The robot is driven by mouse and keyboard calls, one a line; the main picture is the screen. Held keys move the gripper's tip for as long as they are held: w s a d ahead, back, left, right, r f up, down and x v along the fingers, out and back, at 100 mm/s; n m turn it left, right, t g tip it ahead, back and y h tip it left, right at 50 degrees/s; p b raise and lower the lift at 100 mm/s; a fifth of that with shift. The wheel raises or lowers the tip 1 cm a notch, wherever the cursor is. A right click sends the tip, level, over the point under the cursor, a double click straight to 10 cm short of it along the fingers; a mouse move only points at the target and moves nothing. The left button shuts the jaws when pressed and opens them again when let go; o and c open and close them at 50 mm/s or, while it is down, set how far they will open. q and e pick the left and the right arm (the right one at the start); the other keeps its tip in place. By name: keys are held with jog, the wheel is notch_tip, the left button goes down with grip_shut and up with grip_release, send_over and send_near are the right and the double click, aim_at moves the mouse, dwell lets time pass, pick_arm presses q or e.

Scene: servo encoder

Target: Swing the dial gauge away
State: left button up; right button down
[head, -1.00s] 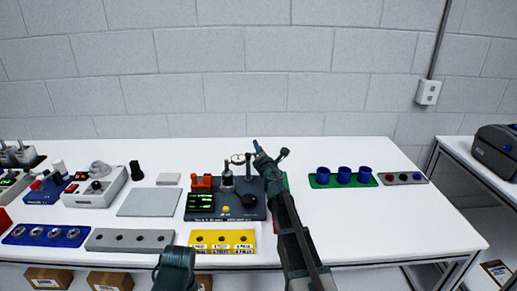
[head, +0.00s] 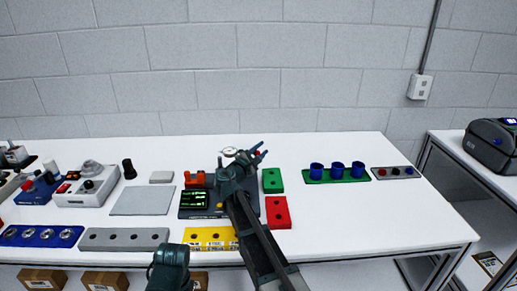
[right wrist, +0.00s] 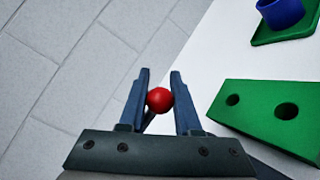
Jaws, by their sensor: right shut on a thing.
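The dial gauge (head: 229,152), with a small round white face, stands above the dark test station (head: 190,212) at the middle of the table. My right gripper (head: 257,150) is just right of the gauge face in the head view, and its arm covers much of the station. In the right wrist view its two fingers (right wrist: 159,92) are closed around a red ball knob (right wrist: 159,100). The knob's link to the gauge is hidden. Part of my left arm shows at the bottom of the head view, but its fingers do not show.
A green block (head: 272,181) and a red block (head: 278,212) lie right of the station. A yellow block (head: 208,244) lies in front. A green tray (head: 343,176) with blue cups stands farther right.

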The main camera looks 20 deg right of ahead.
jog(key=shift+s+a+m+g+h, duration=0.1)
jog(key=shift+s+m+g+h, duration=0.4)
jog(key=shift+m+g, duration=0.35)
jog(key=shift+s+a+m+g+h, duration=0.1)
jog(key=shift+s+m+g+h, duration=0.4)
jog(key=shift+g, duration=0.5)
jog(key=shift+s+a+m+g+h, duration=0.1)
jog(key=shift+s+m+g+h, duration=0.25)
jog(key=shift+m+g+h, duration=0.5)
jog(key=shift+g, duration=0.3)
jog(key=c, duration=0.6)
grip_release()
jog(key=s+a+r+p, duration=0.1)
jog(key=s+a, duration=0.1)
jog(key=s, duration=0.3)
jog(key=s+a+r+p, duration=0.1)
jog(key=s+r+p, duration=0.1)
jog(key=s, duration=0.3)
jog(key=s+a+r+p, duration=0.2)
jog(key=s, duration=0.3)
jog(key=shift+a, duration=0.35)
jog(key=shift+f, duration=0.1)
